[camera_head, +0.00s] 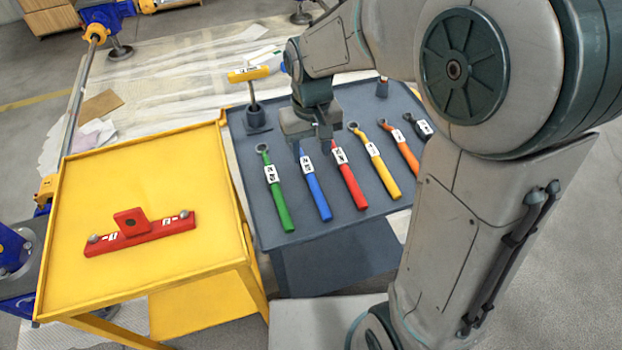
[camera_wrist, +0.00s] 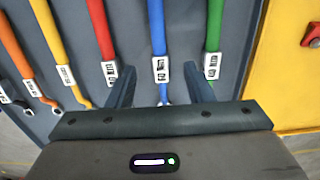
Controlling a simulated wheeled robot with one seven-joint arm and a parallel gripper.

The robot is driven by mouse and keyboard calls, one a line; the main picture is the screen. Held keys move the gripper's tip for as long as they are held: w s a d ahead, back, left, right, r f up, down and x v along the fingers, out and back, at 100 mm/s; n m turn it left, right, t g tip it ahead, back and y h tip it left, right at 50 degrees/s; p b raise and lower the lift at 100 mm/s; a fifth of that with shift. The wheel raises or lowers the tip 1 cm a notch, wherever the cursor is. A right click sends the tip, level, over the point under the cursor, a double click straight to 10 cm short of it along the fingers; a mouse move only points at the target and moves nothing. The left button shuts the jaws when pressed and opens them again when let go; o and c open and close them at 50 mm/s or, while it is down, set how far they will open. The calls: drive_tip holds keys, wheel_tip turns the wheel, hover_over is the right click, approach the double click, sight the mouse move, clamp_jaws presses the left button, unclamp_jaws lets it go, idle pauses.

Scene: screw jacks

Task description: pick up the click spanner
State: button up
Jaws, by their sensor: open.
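Several spanners with coloured handles and white labels lie in a row on a dark grey cart top (camera_head: 250,220): green (camera_head: 280,205), blue (camera_head: 317,196), red (camera_head: 350,184), yellow (camera_head: 382,177), orange (camera_head: 405,155) and black (camera_head: 424,128). The label print is too small to read, so I cannot tell which is the click spanner. My gripper (camera_head: 311,145) is open above the blue one and hides its head end. In the wrist view, the blue spanner (camera_wrist: 158,35) runs between my open fingers (camera_wrist: 159,72); the red one (camera_wrist: 101,30) and green one (camera_wrist: 213,30) lie outside them.
A yellow-handled T-shaped tool (camera_head: 250,74) stands in a dark holder at the cart's back left. A yellow table (camera_head: 150,255) adjoins on the left, with a red bar-shaped part (camera_head: 138,233) on it. Neighbouring spanners leave narrow gaps beside the blue one.

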sight(311, 175)
drive_tip(key=f+b, duration=0.1)
drive_tip(key=f, duration=0.8)
drive_tip(key=shift+w+f+b, duration=0.1)
drive_tip(key=shift+w+b, duration=0.1)
drive_tip(key=shift+b, duration=0.1)
drive_tip(key=shift+c, duration=0.4)
clamp_jaws()
